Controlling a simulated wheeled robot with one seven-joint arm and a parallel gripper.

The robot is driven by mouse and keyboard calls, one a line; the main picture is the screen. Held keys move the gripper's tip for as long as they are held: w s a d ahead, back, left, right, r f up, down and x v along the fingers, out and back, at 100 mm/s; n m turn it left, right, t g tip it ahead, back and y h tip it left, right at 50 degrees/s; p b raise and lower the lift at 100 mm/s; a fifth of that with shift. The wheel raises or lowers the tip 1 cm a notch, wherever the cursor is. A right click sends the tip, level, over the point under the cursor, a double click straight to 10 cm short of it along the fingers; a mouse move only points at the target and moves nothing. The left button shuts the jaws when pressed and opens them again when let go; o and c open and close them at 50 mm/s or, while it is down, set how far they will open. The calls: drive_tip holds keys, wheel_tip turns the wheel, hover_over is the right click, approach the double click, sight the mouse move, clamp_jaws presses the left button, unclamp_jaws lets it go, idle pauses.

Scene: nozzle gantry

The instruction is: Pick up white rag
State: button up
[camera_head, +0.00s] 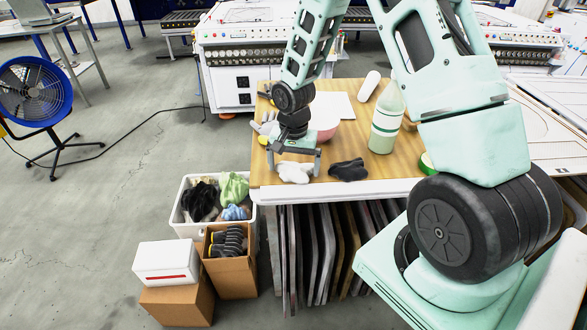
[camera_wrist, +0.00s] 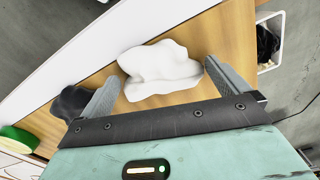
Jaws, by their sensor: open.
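The white rag (camera_head: 294,172) lies crumpled near the front left edge of the wooden table (camera_head: 237,172). In the wrist view the white rag (camera_wrist: 160,68) shows between and just beyond the two fingertips. My gripper (camera_head: 295,160) is open above the rag, and in the wrist view its fingers (camera_wrist: 160,82) stand apart with the rag between their tips. I cannot tell whether the fingers touch the rag. A black rag (camera_head: 348,170) lies just to the right of the white one, and it shows beside the left finger in the wrist view (camera_wrist: 73,102).
A bottle (camera_head: 386,120), a pink bowl (camera_head: 326,125) and a white roll (camera_head: 369,86) stand on the table behind. A yellow item (camera_head: 263,139) lies at the left edge. A white bin (camera_head: 186,224) of cloths and cardboard boxes (camera_head: 233,276) stand on the floor left.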

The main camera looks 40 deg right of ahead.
sight(294, 167)
drive_tip(key=shift+f, duration=0.25)
drive_tip(key=c, duration=0.6)
wheel_tip(294, 167, up, 9)
drive_tip(key=shift+w+f+b, duration=0.1)
drive_tip(key=shift+b, duration=0.45)
drive_tip(key=shift+r, duration=0.65)
drive_tip(key=shift+o, duration=0.5)
